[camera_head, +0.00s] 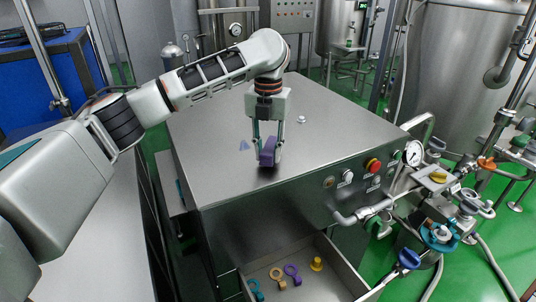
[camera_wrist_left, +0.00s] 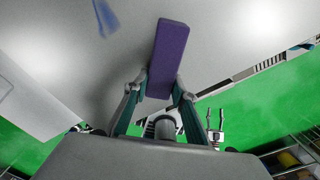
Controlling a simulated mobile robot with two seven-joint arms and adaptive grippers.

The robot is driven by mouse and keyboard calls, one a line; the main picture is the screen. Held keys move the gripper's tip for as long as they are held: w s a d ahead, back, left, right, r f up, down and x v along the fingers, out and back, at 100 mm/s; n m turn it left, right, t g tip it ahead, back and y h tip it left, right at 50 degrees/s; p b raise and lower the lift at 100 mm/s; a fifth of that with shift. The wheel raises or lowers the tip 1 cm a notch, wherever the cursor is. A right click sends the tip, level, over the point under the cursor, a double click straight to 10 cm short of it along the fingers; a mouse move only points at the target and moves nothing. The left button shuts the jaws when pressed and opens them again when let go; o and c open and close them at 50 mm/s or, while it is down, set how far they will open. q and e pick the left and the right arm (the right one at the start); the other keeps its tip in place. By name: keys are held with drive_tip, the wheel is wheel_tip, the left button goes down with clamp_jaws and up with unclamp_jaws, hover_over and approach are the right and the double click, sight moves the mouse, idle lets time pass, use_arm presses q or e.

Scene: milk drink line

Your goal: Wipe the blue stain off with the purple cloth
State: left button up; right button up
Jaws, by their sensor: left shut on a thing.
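The purple cloth (camera_head: 267,153) is a block-like piece held at the top of the steel cabinet (camera_head: 210,150). My left gripper (camera_head: 268,142) points down and is shut on it. In the left wrist view the cloth (camera_wrist_left: 168,55) sticks out from between the fingertips (camera_wrist_left: 160,92). The blue stain (camera_head: 244,145) is a small patch on the cabinet top, just left of the gripper and apart from the cloth. It also shows in the left wrist view (camera_wrist_left: 105,18), up and left of the cloth. Whether the cloth touches the top is unclear.
A small metal knob (camera_head: 301,119) sits on the top behind the gripper. The front has buttons (camera_head: 373,165) and pipes with a gauge (camera_head: 413,153) at the right. An open drawer (camera_head: 340,272) below holds coloured rings and a yellow piece. Most of the top is clear.

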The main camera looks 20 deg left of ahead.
use_arm(q)
wheel_tip(320, 180, up, 3)
drive_tip(key=shift+r, duration=0.9)
drive_tip(key=shift+r, duration=1.5)
